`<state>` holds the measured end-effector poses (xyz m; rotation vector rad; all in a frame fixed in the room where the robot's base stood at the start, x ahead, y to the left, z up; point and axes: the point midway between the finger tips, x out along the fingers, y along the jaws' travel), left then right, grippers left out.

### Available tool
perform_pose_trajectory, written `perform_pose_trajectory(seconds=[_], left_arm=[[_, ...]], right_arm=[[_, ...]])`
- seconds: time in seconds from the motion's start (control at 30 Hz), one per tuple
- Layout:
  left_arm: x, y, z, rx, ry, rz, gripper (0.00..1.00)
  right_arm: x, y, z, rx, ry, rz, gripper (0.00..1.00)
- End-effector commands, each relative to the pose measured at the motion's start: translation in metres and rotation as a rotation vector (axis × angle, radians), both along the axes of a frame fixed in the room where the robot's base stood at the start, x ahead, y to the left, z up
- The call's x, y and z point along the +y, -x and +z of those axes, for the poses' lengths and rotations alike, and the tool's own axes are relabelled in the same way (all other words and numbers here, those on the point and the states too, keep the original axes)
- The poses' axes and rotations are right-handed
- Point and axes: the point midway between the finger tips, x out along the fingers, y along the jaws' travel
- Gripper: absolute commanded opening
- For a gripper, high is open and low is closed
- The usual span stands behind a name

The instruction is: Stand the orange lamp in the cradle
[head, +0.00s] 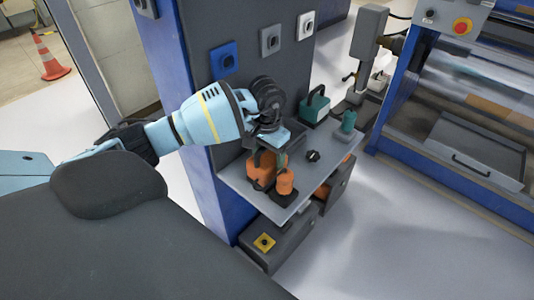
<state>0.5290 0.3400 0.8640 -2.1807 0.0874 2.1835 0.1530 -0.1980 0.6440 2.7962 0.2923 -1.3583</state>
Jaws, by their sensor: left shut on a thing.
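The orange lamp (285,183) is a small upright cylinder near the front of the grey shelf, with a narrow dark upper part. The cradle (284,197) is a dark base under the lamp. The lamp's lower end meets the base in this view, but I cannot tell whether it is fully seated. My left gripper (279,150) is directly above the lamp, shut on its upper part. The contact is small and partly hidden by the wrist. My right gripper is not in view.
An orange case (262,170) with a dark handle stands close left of the lamp. A teal case (315,105), a teal cylinder (348,122) on a dark base and a black knob (313,156) share the shelf (318,176). A dark panel (262,60) rises behind.

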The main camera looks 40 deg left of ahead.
Motion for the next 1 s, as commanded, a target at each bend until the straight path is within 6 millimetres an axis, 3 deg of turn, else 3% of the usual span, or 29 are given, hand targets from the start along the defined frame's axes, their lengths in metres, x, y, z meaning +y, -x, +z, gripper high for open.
perform_pose_trajectory(seconds=[0.37, 0.4, 0.43, 0.77, 1.0], left_arm=[[0.000, -0.001, -0.003, -0.003, 0.000, -0.001, 0.10], [0.000, 0.000, -0.003, -0.001, 0.000, -0.001, 0.77], [0.000, 0.000, -0.003, -0.001, 0.000, -0.001, 0.81], [0.000, 0.000, 0.001, -0.003, 0.000, 0.000, 0.81], [0.000, -0.001, 0.030, -0.006, -0.002, -0.001, 0.81]], right_arm=[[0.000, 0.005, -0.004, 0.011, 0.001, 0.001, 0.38], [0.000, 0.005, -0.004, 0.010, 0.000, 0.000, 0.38], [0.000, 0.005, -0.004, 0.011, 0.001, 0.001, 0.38], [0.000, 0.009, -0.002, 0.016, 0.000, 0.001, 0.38], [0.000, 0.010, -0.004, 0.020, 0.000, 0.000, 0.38]])
